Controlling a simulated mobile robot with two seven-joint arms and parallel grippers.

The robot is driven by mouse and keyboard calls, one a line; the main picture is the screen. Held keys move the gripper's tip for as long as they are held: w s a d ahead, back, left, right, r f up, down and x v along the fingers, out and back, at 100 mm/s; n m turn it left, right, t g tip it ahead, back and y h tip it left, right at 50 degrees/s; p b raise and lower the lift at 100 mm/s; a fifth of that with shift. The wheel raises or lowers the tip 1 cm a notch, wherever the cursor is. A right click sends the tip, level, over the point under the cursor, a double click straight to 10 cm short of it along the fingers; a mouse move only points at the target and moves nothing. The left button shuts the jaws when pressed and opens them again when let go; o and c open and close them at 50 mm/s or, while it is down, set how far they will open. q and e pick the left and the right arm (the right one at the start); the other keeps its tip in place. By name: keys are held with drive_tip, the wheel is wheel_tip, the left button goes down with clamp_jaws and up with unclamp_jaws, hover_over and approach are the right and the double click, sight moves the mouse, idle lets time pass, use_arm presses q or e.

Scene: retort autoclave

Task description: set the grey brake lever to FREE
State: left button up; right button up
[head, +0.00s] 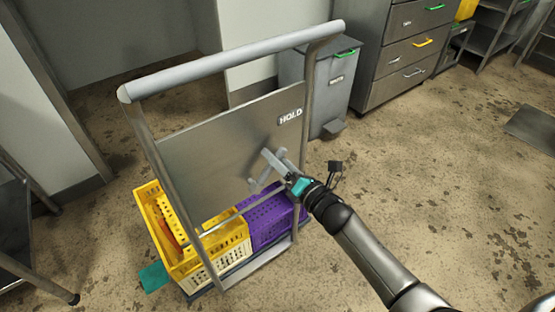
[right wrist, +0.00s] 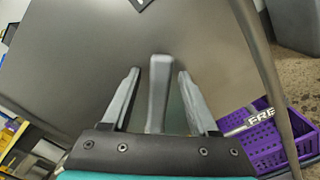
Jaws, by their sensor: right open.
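The grey brake lever (right wrist: 158,92) stands on the trolley's grey metal panel (head: 215,150). In the right wrist view it lies between the two fingers of my right gripper (right wrist: 157,88), with a visible gap on each side. My right gripper (head: 266,170) is open at the panel's lower right in the head view, where lever and fingers overlap and are hard to separate. A HOLD label (head: 290,117) is on the panel's upper right. A FREE label (right wrist: 262,126), partly cut off by the trolley post, shows at the right of the wrist view. My left gripper is not in view.
The trolley's tubular handle (head: 230,62) arches above the panel. A yellow crate (head: 232,236) and a purple crate (head: 270,228) sit on its base. A grey bin (head: 343,80) and a drawer cabinet (head: 398,60) stand behind.

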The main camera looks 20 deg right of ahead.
drive_tip(key=shift+c, duration=0.2)
clamp_jaws()
idle(1.1)
